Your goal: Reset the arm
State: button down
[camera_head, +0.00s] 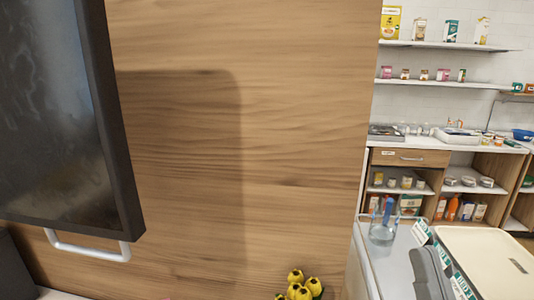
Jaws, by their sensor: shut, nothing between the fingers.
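No part of my arm that I can be sure of shows in the head view, and my gripper is not in it. The view is filled mostly by a wood-grain wall panel (300,130) close in front.
A dark screen (60,110) with a pale handle (90,246) juts in at left. Yellow flowers (298,285) stand at the bottom. At right are a beige tray (490,258), a clear jug (382,228) and a dark grey object (428,275). Stocked shelves (440,83) stand behind.

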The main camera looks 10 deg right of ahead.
jog(key=s+a+f+n+g, duration=0.1)
jog(key=s+f+g, duration=0.25)
jog(key=f, duration=0.75)
jog(key=s+a+f+m+g, duration=0.1)
jog(key=s+f+g, duration=0.8)
jog(key=s+f, duration=0.8)
jog(key=shift+s+f, duration=0.2)
jog(key=shift+s, duration=0.4)
